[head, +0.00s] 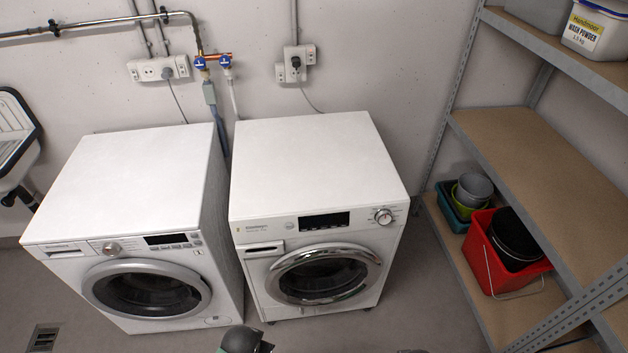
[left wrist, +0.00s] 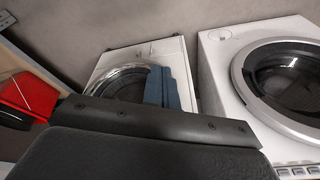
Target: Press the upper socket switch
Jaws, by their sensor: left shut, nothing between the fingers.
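On the back wall in the head view, a white socket unit (head: 309,55) sits above the right machine, with a dark plug (head: 296,62) in it and a small box at its lower left. A wider white socket strip (head: 151,70) sits above the left machine, with a grey plug and cable. The switch details are too small to tell. My left gripper (left wrist: 170,88) shows in the left wrist view as blue-grey fingers, shut and empty, in front of a washing machine. The sockets are not in that view. My right gripper is not in view.
Two white frontloaders, the left (head: 130,180) and the right (head: 310,165), stand side by side below the sockets. Pipes with blue valves (head: 212,62) lie between the sockets. A metal shelf (head: 540,150) with a red bucket (head: 515,275) stands at right. The machine tops are clear.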

